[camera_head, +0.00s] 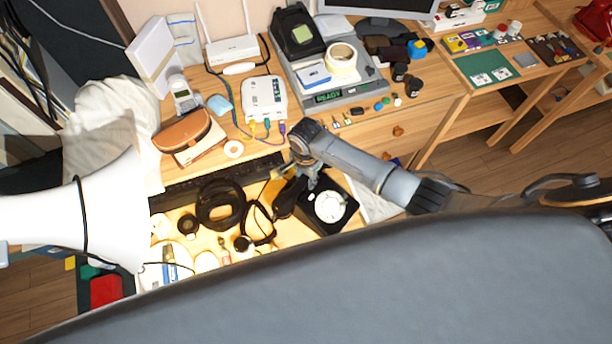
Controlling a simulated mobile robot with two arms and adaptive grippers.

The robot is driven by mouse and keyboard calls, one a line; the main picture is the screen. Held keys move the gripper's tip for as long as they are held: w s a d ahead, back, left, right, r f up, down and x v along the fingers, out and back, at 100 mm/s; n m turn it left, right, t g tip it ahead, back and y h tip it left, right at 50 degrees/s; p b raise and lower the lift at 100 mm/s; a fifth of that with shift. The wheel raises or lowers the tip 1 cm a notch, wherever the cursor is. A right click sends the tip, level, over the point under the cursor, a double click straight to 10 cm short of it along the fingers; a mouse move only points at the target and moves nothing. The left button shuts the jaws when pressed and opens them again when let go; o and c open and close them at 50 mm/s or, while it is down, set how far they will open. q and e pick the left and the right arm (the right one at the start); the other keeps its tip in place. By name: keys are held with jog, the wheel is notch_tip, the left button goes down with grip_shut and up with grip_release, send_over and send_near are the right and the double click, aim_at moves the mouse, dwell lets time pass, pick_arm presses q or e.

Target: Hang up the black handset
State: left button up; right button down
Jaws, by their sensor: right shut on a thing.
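The black phone (316,220) with a white dial sits on the lit desk, below the keyboard. My right gripper (308,176) is just above the phone's upper left edge. It is shut on the black handset (287,197), which shows as a dark shape at the phone's left side. The handset is partly covered by the gripper, and I cannot tell whether it touches the phone's cradle. My left gripper is not in view.
A black keyboard (222,180), a coiled black cable (214,207) and headphones (259,222) lie left of the phone. A white lampshade (105,215) stands at the left. A white box with cables (264,95) and a grey scale (340,92) stand farther back.

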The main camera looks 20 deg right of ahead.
jog(key=shift+f, duration=0.35)
jog(key=c, duration=1)
grip_release()
jog(key=shift+o, duration=0.2)
notch_tip(320, 180, up, 12)
